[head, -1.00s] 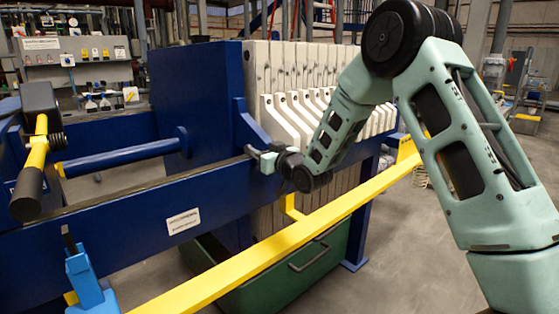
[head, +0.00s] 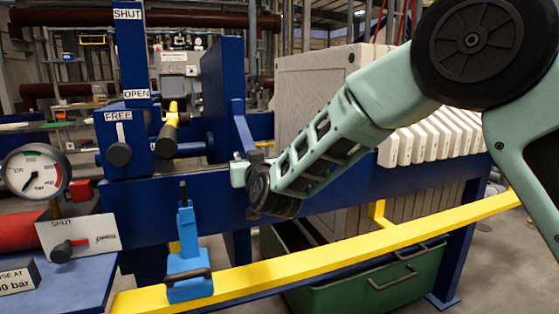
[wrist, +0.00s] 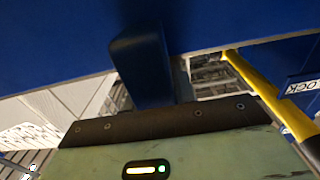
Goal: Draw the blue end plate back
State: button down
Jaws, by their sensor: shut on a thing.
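The blue end plate (head: 222,95) stands upright across the blue side rail (head: 345,195). There is an open gap between it and the pack of pale filter plates (head: 310,85) on its right. A blue arm of the end plate (head: 244,130) slopes down to the rail. My gripper (head: 239,173) is at the lower end of this arm, beside the rail, and is shut on it. In the wrist view the blue arm (wrist: 140,65) runs down behind the dark edge of my gripper. My fingertips are hidden there.
A yellow bar (head: 330,258) runs along the front, above a green bin (head: 370,285). A light blue lever stand (head: 187,265) is on the bar. A column marked SHUT and OPEN (head: 132,50), a yellow-and-black lever (head: 168,130) and a pressure gauge (head: 36,172) stand at left.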

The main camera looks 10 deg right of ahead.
jog(key=a, duration=0.3)
jog(key=shift+s+a, duration=0.25)
jog(key=shift+s, duration=0.15)
jog(key=c, duration=1.1)
grip_release()
jog(key=shift+a, duration=0.25)
jog(key=b+v, duration=0.1)
jog(key=v, duration=1.6)
jog(key=shift+s+d, duration=0.15)
jog(key=shift+s, duration=0.1)
